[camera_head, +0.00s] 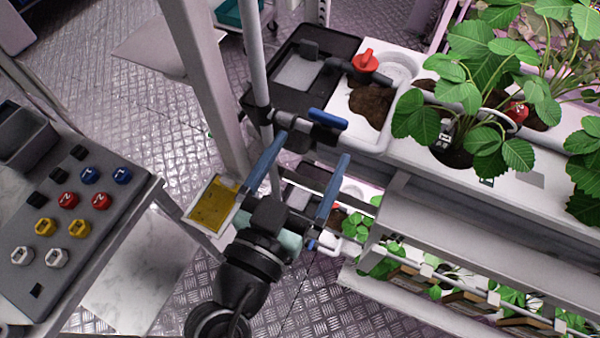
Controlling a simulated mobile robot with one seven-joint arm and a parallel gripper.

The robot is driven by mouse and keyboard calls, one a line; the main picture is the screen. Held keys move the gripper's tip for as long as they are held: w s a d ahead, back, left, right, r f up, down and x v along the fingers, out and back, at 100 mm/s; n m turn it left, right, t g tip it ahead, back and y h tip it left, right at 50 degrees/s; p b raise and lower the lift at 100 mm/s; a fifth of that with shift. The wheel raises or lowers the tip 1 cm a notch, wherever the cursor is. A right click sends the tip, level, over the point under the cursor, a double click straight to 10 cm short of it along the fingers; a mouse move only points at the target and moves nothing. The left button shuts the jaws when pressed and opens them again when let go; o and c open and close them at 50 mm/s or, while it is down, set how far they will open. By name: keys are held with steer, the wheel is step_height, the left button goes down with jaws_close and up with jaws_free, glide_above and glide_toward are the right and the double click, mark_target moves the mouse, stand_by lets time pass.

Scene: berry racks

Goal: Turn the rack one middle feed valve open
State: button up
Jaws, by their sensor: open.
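A blue valve lever (327,119) sits on a dark fitting at the upright grey feed pipe (257,60), beside the upper visible planting tier. The lever points right and slightly down in the picture. My gripper (316,146) is open, with two long blue fingers pointing up toward this lever. The fingertips appear just below the lever, one to each side; I cannot tell whether they touch it. A second small blue part (312,244) shows lower down, behind my right finger, and is mostly hidden. I cannot tell from this view which lever is the middle valve.
The white rack tier (540,185) holds strawberry plants (470,95), with red knobs (365,60) above it; a lower tier lies beneath. A yellow panel (213,203) is left of my gripper.

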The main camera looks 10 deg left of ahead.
steer(key=shift+v, duration=1.05)
steer(key=shift+w, duration=0.1)
steer(key=w+d+r+t+p, duration=0.1)
steer(key=w+r, duration=0.2)
steer(key=r, duration=0.5)
steer(key=w+d+r+t+y+p, duration=0.1)
steer(key=w+r+t, duration=0.1)
steer(key=r, duration=0.5)
steer(key=w+d+r+t+p, duration=0.1)
steer(key=w+r, duration=0.2)
steer(key=r, duration=0.5)
steer(key=s+r+n+t+y, duration=0.1)
steer(key=s+r+t+y, duration=0.1)
steer(key=r, duration=0.9)
steer(key=s+r+n+t+y+p, duration=0.1)
steer(key=s+r+t, duration=0.3)
steer(key=r, duration=0.7)
steer(key=shift+d+r+n+y, duration=0.15)
steer(key=shift+r+n+y, duration=0.25)
steer(key=shift+n+y, duration=0.25)
steer(key=shift+s, duration=0.1)
